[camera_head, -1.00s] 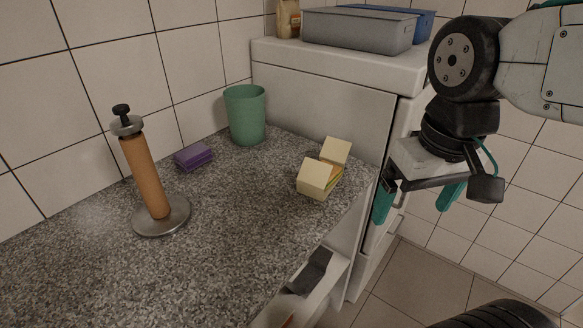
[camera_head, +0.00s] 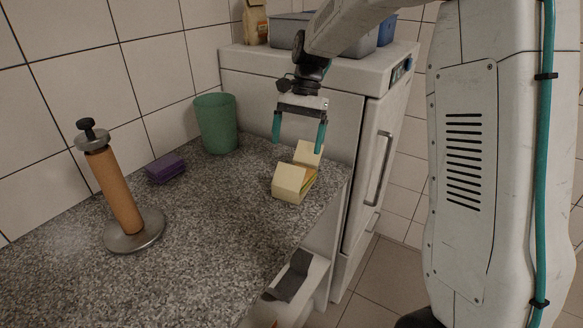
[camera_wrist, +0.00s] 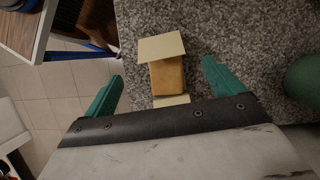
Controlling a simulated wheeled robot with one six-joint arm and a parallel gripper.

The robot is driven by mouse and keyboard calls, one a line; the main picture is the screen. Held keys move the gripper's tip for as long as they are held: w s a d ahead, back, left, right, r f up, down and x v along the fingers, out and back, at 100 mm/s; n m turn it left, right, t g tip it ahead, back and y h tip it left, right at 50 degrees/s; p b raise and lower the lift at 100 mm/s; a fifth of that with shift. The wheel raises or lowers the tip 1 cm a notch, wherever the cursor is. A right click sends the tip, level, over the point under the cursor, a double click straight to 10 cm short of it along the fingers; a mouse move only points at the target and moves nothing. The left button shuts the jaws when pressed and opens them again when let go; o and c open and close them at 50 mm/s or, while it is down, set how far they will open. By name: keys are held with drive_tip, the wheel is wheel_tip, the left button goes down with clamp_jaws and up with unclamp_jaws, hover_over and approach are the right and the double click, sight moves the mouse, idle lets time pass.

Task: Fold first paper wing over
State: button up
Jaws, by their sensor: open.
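A small bundle in pale yellow paper (camera_head: 291,183) sits on the speckled grey counter near its right edge. One paper wing (camera_head: 307,154) stands up at its back and another slants on the near side; a yellow-green filling shows between them. In the wrist view a tan block (camera_wrist: 167,77) lies between a large pale flap (camera_wrist: 161,46) and a narrow paper strip (camera_wrist: 171,101). My gripper (camera_head: 298,140) is open and empty, with teal fingers pointing down, above and behind the bundle. In the wrist view its fingers (camera_wrist: 160,90) spread on either side of the bundle, apart from it.
A green cup (camera_head: 217,124), a purple sponge-like block (camera_head: 165,168) and a wooden roll holder (camera_head: 118,195) with a metal base stand left on the counter. A white cabinet (camera_head: 290,95) bearing bins (camera_head: 388,32) rises close behind. The front counter is clear.

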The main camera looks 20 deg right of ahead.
sight(291, 166)
drive_tip(key=x, duration=0.7)
drive_tip(key=shift+a+f, duration=0.15)
drive_tip(key=shift+f, duration=0.25)
drive_tip(key=shift+c, duration=0.3)
